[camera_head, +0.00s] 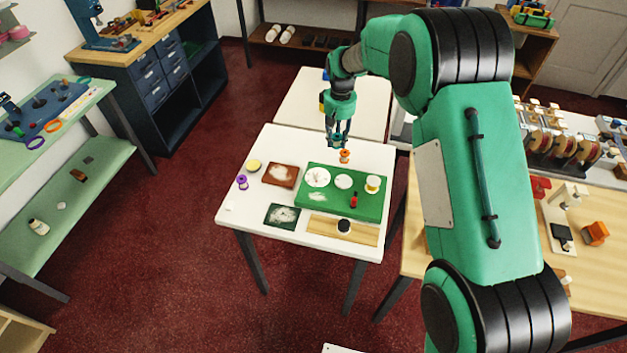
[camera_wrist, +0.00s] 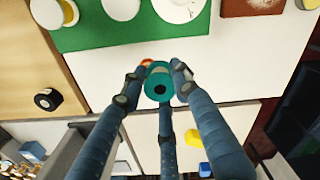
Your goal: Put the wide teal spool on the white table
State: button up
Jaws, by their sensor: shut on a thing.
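The wide teal spool (camera_wrist: 157,84) sits between the fingertips in the wrist view, its round end with a dark hole facing the camera. My gripper (camera_wrist: 158,82) is shut on it. In the head view my gripper (camera_head: 338,141) points down over the far edge of the white table (camera_head: 255,155), and I cannot make out the spool clearly there. The white table also shows in the wrist view (camera_wrist: 245,70). The height of the spool above the table is hard to tell.
An orange spool (camera_head: 345,156) stands just by the gripper. A green mat (camera_head: 318,202) holds white discs, a yellow-and-white spool (camera_head: 372,184) and a red bottle (camera_head: 354,200). A purple spool (camera_head: 242,183) stands at left. Another pale table (camera_head: 310,98) adjoins behind.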

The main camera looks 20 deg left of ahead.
dwell(0.3)
jog(key=b, duration=0.1)
send_over(335, 164)
jog(key=shift+s+f, duration=0.1)
jog(key=shift+f, duration=3.05)
jog(key=shift+f+b, duration=0.4)
jog(key=shift+f, duration=1.45)
jog(key=shift+f, duration=0.15)
jog(key=o, duration=0.7)
jog(key=shift+o, duration=0.2)
notch_tip(335, 164, up, 12)
jog(key=shift+r+p, duration=0.15)
jog(key=shift+p, duration=0.95)
